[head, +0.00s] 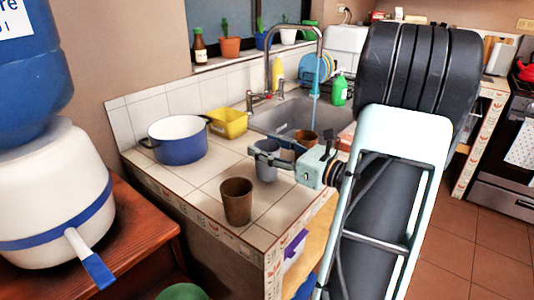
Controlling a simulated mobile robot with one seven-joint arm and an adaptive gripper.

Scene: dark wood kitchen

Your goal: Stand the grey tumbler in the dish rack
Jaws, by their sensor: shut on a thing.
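The grey tumbler (266,172) is upright at the front edge of the sink, over the tiled counter. My gripper (258,152) reaches in from the right and is shut on the tumbler near its rim. I cannot tell whether the tumbler's base touches the counter. The dish rack is hard to make out; a blue plate and other dishes (317,68) stand upright behind the sink, beside a white panel (345,46), and my arm hides the area to their right.
A brown cup (237,203) stands near the counter's front edge. Another brown cup (304,140) is behind my gripper. A blue pot (178,142) and yellow container (229,123) stand left of the sink (278,118). The faucet (294,30) arches over it; a green bottle (340,90) stands behind.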

